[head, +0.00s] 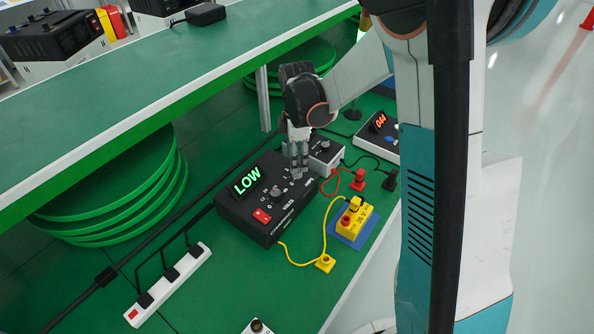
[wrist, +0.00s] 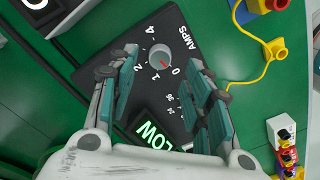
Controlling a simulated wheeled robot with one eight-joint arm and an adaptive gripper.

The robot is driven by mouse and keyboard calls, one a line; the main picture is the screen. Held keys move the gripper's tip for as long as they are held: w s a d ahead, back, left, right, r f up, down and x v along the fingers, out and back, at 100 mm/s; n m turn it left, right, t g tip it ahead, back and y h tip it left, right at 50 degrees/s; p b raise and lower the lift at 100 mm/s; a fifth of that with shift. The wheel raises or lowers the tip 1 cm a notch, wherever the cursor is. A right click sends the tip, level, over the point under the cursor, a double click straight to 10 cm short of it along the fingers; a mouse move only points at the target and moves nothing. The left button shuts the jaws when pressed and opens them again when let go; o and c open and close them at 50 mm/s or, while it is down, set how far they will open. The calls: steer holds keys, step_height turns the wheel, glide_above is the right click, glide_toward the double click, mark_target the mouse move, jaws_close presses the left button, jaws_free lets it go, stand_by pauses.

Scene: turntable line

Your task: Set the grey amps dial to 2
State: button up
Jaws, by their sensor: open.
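The grey amps dial (wrist: 160,56) is a round knob on the black power box (wrist: 196,38), with AMPS printed beside it. Its red pointer mark faces the 0 of the printed scale. My gripper (wrist: 163,62) is open, with one finger on each side of the dial in the picture; I cannot tell whether they touch it. The LOW display (head: 247,180) is lit.
A second grey knob (head: 275,191) and a red switch (head: 261,216) are on the same box. A yellow cable (head: 305,263) and a yellow block on a blue base (head: 350,222) lie to the right. The green shelf (head: 190,70) overhangs the bench. A white power strip (head: 168,285) lies in front.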

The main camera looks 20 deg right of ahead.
steer(key=shift+f+b, duration=0.6)
steer(key=shift+f, duration=1.75)
jaws_close()
